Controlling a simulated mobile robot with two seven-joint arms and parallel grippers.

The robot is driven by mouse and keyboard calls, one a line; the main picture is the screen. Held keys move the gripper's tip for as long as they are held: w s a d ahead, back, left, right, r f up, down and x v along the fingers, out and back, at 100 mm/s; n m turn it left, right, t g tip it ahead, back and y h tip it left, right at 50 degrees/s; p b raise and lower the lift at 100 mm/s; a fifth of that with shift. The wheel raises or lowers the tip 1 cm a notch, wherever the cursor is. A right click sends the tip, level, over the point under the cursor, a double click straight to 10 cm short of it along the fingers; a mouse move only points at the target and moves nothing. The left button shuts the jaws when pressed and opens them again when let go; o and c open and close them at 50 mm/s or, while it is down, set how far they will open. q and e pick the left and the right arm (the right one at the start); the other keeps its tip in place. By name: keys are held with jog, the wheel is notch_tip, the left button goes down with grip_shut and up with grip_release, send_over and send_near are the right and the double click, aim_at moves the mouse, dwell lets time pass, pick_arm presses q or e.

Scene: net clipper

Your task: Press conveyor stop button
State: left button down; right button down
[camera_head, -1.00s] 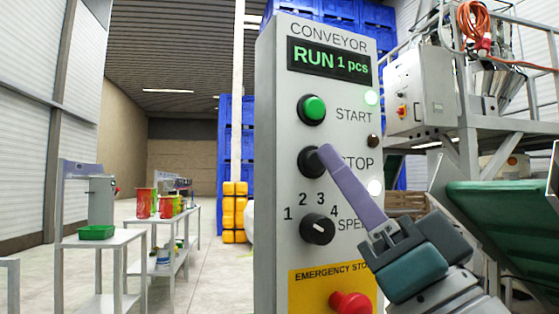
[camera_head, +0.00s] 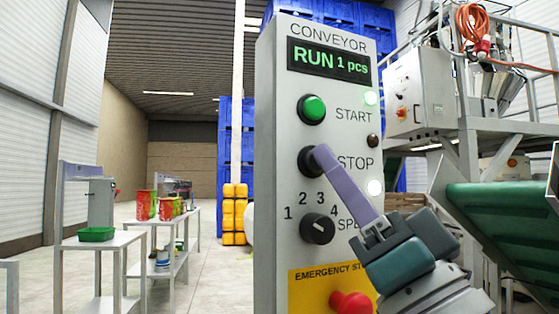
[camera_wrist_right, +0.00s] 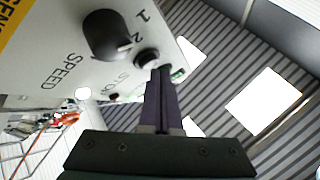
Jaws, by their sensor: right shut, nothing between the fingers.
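The grey conveyor control panel (camera_head: 268,200) stands upright in the middle of the head view, and its display (camera_head: 328,62) reads "RUN 1 pcs". The black stop button (camera_head: 308,161) sits below the green start button (camera_head: 312,109). My right gripper (camera_head: 322,151) is shut and empty, with its purple fingertips over the right edge of the stop button. In the wrist view the fingertips (camera_wrist_right: 164,72) are at the dark round stop button (camera_wrist_right: 147,58); I cannot tell whether they touch it. My left gripper is not in view.
The speed knob (camera_head: 318,229) and red emergency stop button (camera_head: 350,302) are lower on the panel, near my right gripper. A green conveyor (camera_head: 500,205) stands at the right. Tables with a green tray (camera_head: 96,234) and red containers stand at the left, with open floor behind.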

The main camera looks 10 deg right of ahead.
jog(key=shift+w+a, duration=0.1)
jog(key=shift+w, duration=0.3)
dwell(0.3)
jog(key=shift+s, duration=0.1)
jog(key=shift+s+d+p, duration=0.25)
jog(key=shift+s+p, duration=0.05)
jog(key=shift+s, duration=0.4)
jog(key=s+p, duration=0.1)
jog(key=s, duration=0.1)
jog(key=s+d+p, duration=0.1)
jog(key=s, duration=0.2)
jog(key=shift+d, duration=0.15)
jog(key=shift+w, duration=0.1)
dwell(0.8)
